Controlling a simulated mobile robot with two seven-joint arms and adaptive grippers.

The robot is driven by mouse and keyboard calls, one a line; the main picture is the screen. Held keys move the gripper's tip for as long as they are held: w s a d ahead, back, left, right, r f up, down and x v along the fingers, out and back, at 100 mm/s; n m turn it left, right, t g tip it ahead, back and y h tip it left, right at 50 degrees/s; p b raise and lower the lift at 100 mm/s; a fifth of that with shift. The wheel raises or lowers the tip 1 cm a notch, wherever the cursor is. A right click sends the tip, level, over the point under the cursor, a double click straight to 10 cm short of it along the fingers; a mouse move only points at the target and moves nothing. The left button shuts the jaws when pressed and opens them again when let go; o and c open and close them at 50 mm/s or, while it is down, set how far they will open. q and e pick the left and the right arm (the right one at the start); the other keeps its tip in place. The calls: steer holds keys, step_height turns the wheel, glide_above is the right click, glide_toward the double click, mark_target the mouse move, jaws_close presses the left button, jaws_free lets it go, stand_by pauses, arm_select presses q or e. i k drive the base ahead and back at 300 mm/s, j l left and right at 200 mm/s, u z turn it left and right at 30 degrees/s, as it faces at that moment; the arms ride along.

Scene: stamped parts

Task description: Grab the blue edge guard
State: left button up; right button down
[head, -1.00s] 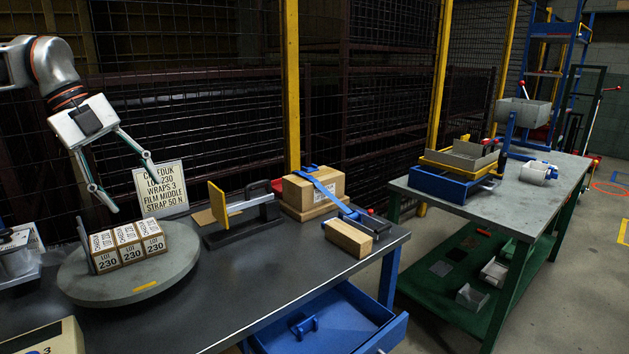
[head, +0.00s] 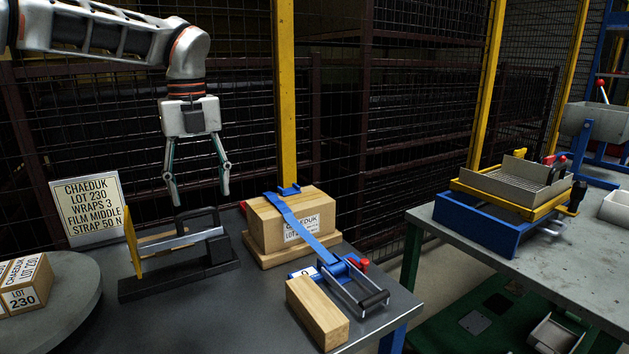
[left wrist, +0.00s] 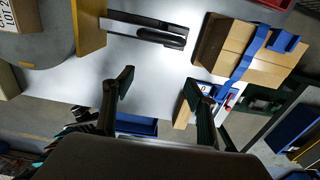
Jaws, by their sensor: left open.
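A small blue angled piece (head: 289,190), which looks like the blue edge guard, sits on the back top edge of a wooden-coloured carton (head: 268,219) beside the blue strap (head: 300,222). In the left wrist view the blue piece (left wrist: 286,42) shows at the carton's edge, right of my fingers. My left gripper (head: 200,198) is open and empty, pointing down. In the head view it hangs left of the carton, near the black-based sealing tool (head: 180,270). It also shows in the left wrist view (left wrist: 158,86), fingers apart. My right gripper is out of view.
A strap tensioner (head: 350,280) and a wooden block (head: 317,312) lie in front of the carton. A sign (head: 88,207) stands behind the turntable (head: 75,290). Wire fencing and a yellow post (head: 285,90) rise behind the bench. A second table (head: 580,270) stands right.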

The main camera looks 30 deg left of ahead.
mark_target(296, 190)
steer(key=i+l, duration=0.1)
steer(key=i, duration=0.8)
